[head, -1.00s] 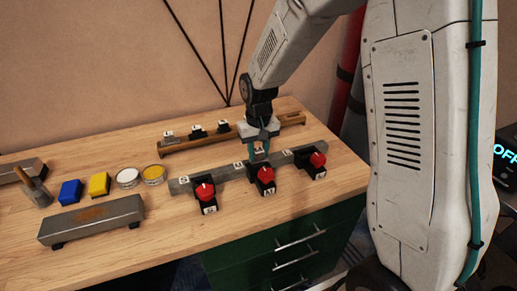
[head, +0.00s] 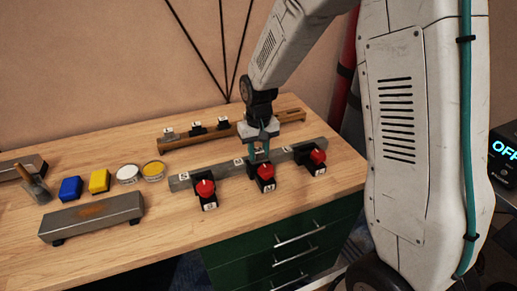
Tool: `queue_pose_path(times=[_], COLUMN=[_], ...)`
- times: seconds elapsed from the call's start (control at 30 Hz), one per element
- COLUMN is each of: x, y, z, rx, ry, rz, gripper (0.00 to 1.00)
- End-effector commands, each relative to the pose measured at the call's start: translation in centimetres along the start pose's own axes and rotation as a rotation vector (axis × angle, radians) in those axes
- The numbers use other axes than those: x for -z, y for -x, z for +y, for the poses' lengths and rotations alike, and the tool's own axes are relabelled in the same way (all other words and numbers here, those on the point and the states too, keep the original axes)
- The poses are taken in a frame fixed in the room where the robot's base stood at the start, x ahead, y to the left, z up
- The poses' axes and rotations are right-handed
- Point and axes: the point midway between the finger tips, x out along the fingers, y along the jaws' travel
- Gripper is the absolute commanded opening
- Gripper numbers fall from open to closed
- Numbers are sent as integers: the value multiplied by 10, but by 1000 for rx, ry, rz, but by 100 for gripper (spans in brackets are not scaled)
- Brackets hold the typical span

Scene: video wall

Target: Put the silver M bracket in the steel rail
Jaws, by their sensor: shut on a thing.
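My gripper (head: 258,154) points down over the middle of the steel rail (head: 228,170), its two teal fingers at the rail's back edge. It is shut on a small part, probably the silver M bracket. The part is mostly hidden between the fingers, so its color and letter cannot be read. I cannot tell whether it touches the rail. The grey steel rail runs across the front right of the table, with small white labels and red-knobbed black blocks along it. The middle block (head: 265,177) is just in front of my gripper.
A brown rail (head: 182,144) behind holds a silver bracket (head: 168,133) and two black ones (head: 196,129) (head: 223,125).

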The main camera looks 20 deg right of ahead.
Motion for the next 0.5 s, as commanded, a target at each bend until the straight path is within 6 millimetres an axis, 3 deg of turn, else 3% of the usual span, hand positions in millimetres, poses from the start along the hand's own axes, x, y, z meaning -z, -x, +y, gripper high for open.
queue_pose_path(times=[0.47, 0.5], x=[0, 0], y=[-6, -6], z=[0, 0], rx=[0, 0], ry=[0, 0], rz=[2, 1], gripper=[1, 39])
